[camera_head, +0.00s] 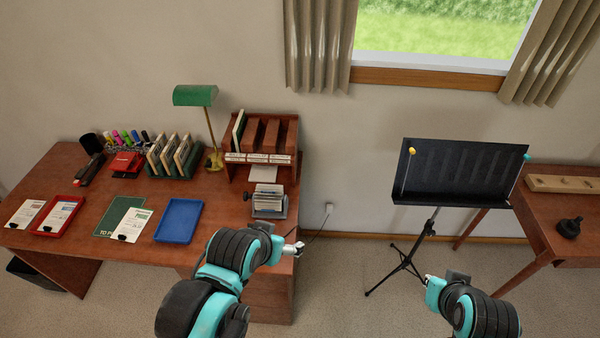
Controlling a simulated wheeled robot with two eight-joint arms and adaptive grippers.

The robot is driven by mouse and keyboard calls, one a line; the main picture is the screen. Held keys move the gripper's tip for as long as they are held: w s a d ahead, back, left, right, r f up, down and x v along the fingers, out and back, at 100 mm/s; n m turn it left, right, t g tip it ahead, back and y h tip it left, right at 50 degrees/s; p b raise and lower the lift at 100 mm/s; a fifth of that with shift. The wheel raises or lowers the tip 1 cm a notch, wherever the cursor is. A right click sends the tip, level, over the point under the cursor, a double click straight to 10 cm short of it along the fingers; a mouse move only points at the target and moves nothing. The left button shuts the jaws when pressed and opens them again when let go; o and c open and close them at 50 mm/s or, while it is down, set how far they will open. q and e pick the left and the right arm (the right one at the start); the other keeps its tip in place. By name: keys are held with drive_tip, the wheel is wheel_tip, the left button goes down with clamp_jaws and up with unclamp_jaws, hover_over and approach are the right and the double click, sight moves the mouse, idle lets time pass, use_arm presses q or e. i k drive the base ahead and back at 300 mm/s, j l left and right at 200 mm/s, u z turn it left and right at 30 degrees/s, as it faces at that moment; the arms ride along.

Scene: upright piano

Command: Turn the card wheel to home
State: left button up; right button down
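The card wheel (268,198) stands at the right end of the wooden desk, a fan of pale cards on a grey-blue base. Which card faces front is too small to read. My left gripper (293,248) is in front of the desk's right end, below and slightly right of the card wheel in the picture, apart from it. It is small and turned away, so its opening cannot be told. My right arm comes in from the lower right, and its gripper (429,280) is near the music stand's legs, mostly hidden by its own wrist.
A wooden card rack (262,150) stands just behind the card wheel. A green lamp (197,97) and a blue tray (179,220) are to its left. A black music stand (460,172) stands right of the desk, with open floor between. A side table (555,215) is far right.

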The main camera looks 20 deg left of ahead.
sight(268, 197)
drive_tip(key=j+u, duration=0.1)
drive_tip(key=u, duration=0.35)
drive_tip(key=i+j+u, duration=0.1)
drive_tip(key=u, duration=0.4)
